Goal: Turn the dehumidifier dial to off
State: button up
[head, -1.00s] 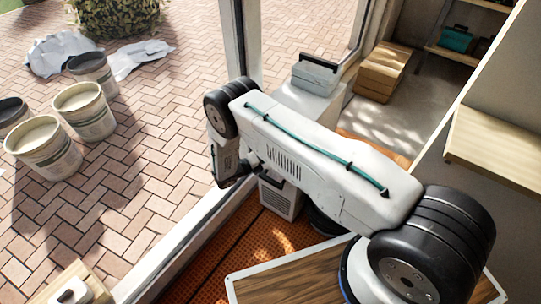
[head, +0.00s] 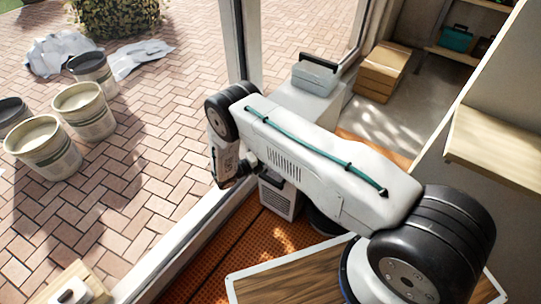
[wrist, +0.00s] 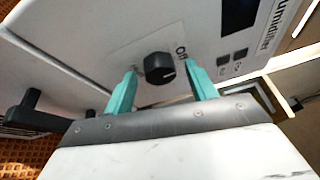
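The dehumidifier is a white unit with a grey-white top panel (wrist: 90,35) in the wrist view. In the head view its grilled front (head: 278,201) shows below my arm, with the rest largely hidden. The dial (wrist: 159,67) is a small black knob with a pale pointer mark towards the lower right of the picture. "Off" is printed just right of it, and a blurred label is to its left. My gripper (wrist: 161,76) has two teal fingers, open, one on each side of the dial. Gaps show between the fingers and the dial.
A dark display and small buttons (wrist: 223,60) lie right of the dial. A black handle (wrist: 40,105) juts out at left. In the head view, a window frame (head: 240,50) stands close behind my wrist. A grey case (head: 315,75) and cardboard boxes (head: 380,72) are further back.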

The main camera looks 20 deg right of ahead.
jog(key=v, duration=0.7)
jog(key=shift+a, duration=0.4)
jog(key=shift+s, duration=0.1)
